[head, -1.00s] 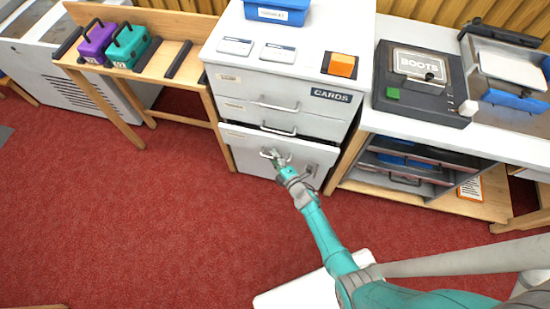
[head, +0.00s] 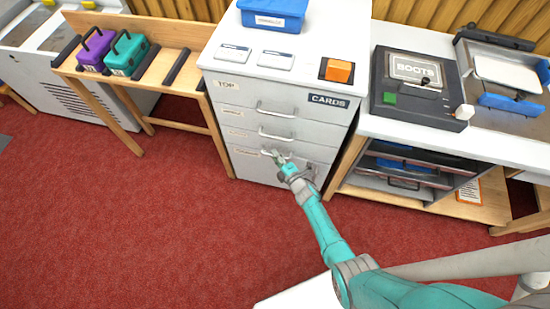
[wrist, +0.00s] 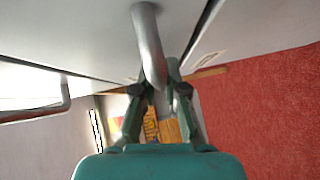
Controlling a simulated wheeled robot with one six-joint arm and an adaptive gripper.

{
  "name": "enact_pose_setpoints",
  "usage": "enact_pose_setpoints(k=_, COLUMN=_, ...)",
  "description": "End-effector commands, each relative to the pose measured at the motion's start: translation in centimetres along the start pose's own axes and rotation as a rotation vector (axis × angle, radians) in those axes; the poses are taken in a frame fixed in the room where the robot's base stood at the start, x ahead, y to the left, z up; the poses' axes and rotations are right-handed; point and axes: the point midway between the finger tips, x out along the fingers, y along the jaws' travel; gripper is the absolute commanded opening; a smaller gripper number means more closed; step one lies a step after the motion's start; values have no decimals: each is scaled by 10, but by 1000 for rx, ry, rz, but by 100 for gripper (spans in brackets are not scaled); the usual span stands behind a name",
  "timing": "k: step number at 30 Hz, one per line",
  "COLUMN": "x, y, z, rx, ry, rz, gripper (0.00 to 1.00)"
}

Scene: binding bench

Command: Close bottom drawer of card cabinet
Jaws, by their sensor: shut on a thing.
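The card cabinet (head: 215,62) is a pale grey unit with stacked drawers, marked CARDS and TOP. Its bottom drawer (head: 250,168) now looks flush or nearly flush with the drawers above in the head view. My gripper (head: 279,158) is at the bottom drawer's front, shut on its handle. In the wrist view the grey bar handle (wrist: 148,45) runs between the fingers of my gripper (wrist: 160,88). My gripper and forearm hide part of the drawer front.
A blue bin (head: 272,14) and an orange block (head: 339,70) sit on the cabinet top. A wooden bench (head: 88,78) with purple and teal cases stands left. A shelf unit (head: 405,172) stands right. Red carpet (head: 130,220) is open in front.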

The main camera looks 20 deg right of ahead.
Motion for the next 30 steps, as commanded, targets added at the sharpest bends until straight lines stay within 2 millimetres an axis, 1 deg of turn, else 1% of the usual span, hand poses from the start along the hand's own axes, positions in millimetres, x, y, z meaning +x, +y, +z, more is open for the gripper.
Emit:
enact_pose_setpoints(k=3, x=2, y=2, z=3, rx=0, ry=-8, rz=-2, gripper=0)
enact_pose_setpoints(k=4, x=3, y=2, z=4, rx=0, ry=-8, rz=-2, gripper=16)
enact_pose_setpoints(k=5, x=3, y=2, z=3, rx=0, ry=-8, rz=-1, gripper=24)
enact_pose_setpoints(k=6, x=3, y=2, z=3, rx=0, ry=-8, rz=-1, gripper=34)
enact_pose_setpoints(k=7, x=2, y=2, z=3, rx=0, ry=-7, rz=-1, gripper=37)
enact_pose_setpoints(k=16, x=2, y=2, z=2, rx=0, ry=-5, rz=0, gripper=37)
enact_pose_setpoints(k=20, x=-4, y=1, z=2, rx=0, ry=-5, rz=-1, gripper=37)
enact_pose_setpoints(k=23, x=-13, y=0, z=2, rx=1, ry=-5, rz=0, gripper=37)
enact_pose_setpoints(k=26, x=-28, y=1, z=2, rx=0, ry=-7, rz=0, gripper=37)
enact_pose_setpoints(k=30, x=-52, y=0, z=2, rx=0, ry=-7, rz=-1, gripper=37)
